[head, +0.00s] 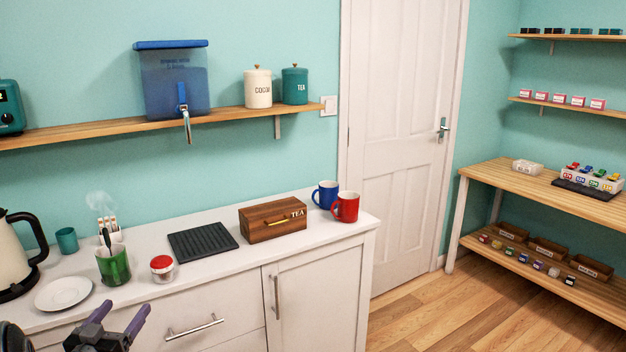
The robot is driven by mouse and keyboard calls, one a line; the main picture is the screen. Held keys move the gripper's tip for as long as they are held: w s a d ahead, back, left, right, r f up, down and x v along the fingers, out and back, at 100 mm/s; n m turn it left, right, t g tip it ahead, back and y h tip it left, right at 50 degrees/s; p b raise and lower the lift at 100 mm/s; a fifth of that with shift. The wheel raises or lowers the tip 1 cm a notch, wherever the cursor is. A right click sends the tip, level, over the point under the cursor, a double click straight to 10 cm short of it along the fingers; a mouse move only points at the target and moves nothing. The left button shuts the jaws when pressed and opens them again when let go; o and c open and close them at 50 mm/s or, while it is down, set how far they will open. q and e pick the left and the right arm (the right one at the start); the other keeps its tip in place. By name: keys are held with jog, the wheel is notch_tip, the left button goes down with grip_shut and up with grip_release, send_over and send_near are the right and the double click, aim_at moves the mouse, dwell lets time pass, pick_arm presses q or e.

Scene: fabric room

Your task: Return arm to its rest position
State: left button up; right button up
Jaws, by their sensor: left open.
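My left gripper (118,322) shows at the lower left of the head view, in front of the counter's drawer front. Its two purple-tipped fingers are spread apart with nothing between them. It is below and in front of the white plate (63,293) and the green mug (113,266), apart from both. My right gripper is out of view.
The white counter (190,285) holds a kettle (20,255), a red-lidded jar (162,267), a black mat (203,241), a wooden tea box (272,220), a blue mug (326,194) and a red mug (345,207). The floor (460,310) at right is clear.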

pick_arm(q)
notch_tip(320, 180, down, 11)
jog(key=s+d+n+g+y, duration=0.1)
jog(key=d+n+g+y, duration=0.1)
jog(key=g, duration=0.2)
jog(key=s+d+f+g+h+p, duration=0.1)
jog(key=s+d+f+g, duration=0.2)
jog(key=d+f, duration=0.35)
jog(key=s+d+f+g+h+p, duration=0.1)
jog(key=s+d+f+g, duration=0.15)
jog(key=d+f, duration=0.35)
jog(key=s+d+f+g+h+p, duration=0.1)
jog(key=s+d+f+g, duration=0.3)
jog(key=s+d, duration=0.8)
jog(key=s+d+f+g+h+p, duration=0.2)
jog(key=s+d+f+g+h, duration=0.1)
jog(key=s+d, duration=0.9)
notch_tip(320, 180, down, 2)
jog(key=shift+d+f+m+g+h, duration=0.15)
jog(key=shift+d+m+g+h, duration=0.25)
jog(key=shift+d, duration=0.8)
jog(key=shift+s, duration=0.1)
